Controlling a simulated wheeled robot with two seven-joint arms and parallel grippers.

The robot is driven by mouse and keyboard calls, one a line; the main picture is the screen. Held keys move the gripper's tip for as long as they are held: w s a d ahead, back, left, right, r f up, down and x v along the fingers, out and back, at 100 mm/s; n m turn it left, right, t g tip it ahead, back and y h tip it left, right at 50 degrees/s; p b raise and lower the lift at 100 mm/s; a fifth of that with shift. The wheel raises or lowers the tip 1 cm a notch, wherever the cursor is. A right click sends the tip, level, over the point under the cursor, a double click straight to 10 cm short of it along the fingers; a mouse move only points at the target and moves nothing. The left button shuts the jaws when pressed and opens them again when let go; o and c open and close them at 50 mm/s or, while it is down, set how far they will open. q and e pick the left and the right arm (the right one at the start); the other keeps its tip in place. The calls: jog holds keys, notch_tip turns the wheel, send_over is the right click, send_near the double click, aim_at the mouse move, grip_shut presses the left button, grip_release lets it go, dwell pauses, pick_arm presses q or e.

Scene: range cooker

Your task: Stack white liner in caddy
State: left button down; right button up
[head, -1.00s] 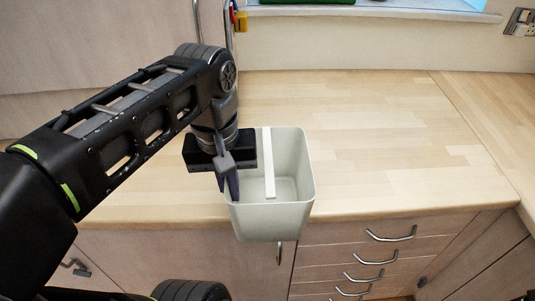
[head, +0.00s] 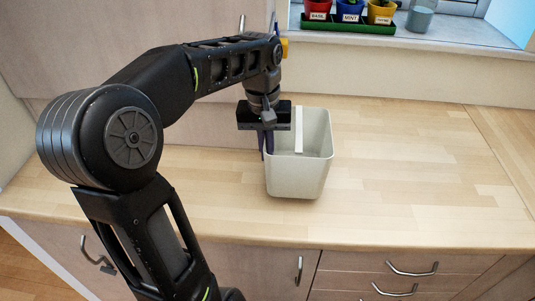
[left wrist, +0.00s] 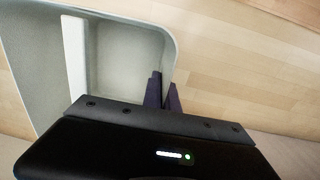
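A pale, off-white open container (head: 298,182), which fits the white liner, is upright at the worktop in the head view. A white bar (head: 299,130) crosses its top. My left gripper (head: 266,156) points down at its left wall, shut on that wall with a dark finger on each side. In the left wrist view the two fingers (left wrist: 163,88) pinch the rim of the white liner (left wrist: 118,52). I cannot tell whether its base touches the worktop. No second container that could be the caddy is in view. My right gripper is not in view.
The wooden worktop (head: 420,170) is clear to the right of the liner and behind it. Potted herbs (head: 350,15) in a green tray and a glass jar (head: 419,18) stand on the windowsill. Drawers (head: 400,275) with metal handles are below the front edge.

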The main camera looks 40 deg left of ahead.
pick_arm(q)
jog(key=shift+w+a, duration=0.15)
jog(key=shift+w, duration=0.1)
notch_tip(320, 180, down, 3)
jog(key=shift+w+a+f+p, duration=0.1)
jog(key=shift+p, duration=0.45)
jog(key=shift+f, duration=0.2)
jog(key=shift+f, duration=0.2)
jog(key=c, duration=1.7)
grip_release()
jog(key=shift+r, duration=0.1)
